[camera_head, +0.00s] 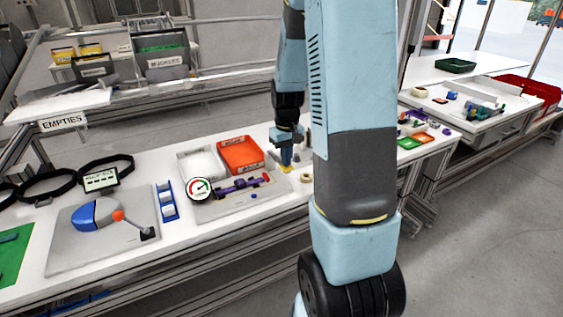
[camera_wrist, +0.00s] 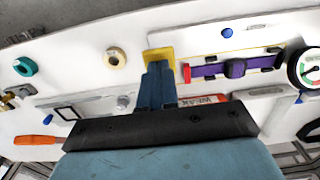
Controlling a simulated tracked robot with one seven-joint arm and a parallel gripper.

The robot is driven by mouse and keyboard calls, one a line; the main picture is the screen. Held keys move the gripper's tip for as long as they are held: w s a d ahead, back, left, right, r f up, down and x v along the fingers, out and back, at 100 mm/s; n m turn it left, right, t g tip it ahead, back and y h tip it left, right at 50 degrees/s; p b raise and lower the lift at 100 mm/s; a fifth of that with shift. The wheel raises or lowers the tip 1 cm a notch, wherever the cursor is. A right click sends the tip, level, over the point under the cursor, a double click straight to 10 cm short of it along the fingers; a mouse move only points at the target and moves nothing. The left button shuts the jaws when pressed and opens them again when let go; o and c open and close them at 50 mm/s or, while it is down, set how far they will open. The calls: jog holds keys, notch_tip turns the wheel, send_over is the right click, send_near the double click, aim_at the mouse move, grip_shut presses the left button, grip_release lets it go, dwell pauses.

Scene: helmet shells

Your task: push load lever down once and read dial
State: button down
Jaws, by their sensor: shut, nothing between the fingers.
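A lever with an orange-red knob (camera_head: 118,215) slants up from a dark pivot on a grey plate (camera_head: 75,255), beside a blue and white dome (camera_head: 95,214). A round white dial (camera_head: 199,189) with green and red marks stands at the left end of a purple fixture (camera_head: 238,186). In the wrist view the dial (camera_wrist: 308,68) is at the right edge and the purple fixture (camera_wrist: 235,68) left of it; the dial's reading is too small to tell. My gripper (camera_head: 286,163) is shut and empty, pointing down by a yellow piece (camera_wrist: 160,55), well right of the lever. Whether they touch is unclear.
An orange-red bin (camera_head: 240,153) and a white bin (camera_head: 202,166) stand behind the purple fixture. A narrow blue rack (camera_head: 167,200) stands between the lever plate and the dial. Black rings (camera_head: 48,185) lie behind the lever plate. My arm hides part of the bench.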

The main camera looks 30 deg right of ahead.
jog(key=shift+r, duration=2.8)
jog(key=shift+r, duration=0.1)
jog(key=s+a+r+t, duration=0.2)
jog(key=s+a+r, duration=0.4)
jog(key=s+r, duration=0.2)
jog(key=s+a+r+t, duration=0.3)
jog(key=s+a+r, duration=0.4)
jog(key=s, duration=0.6)
notch_tip(320, 180, up, 2)
jog(key=shift+a+r+t, duration=0.15)
jog(key=shift+r+t, duration=0.1)
jog(key=shift+t, duration=0.05)
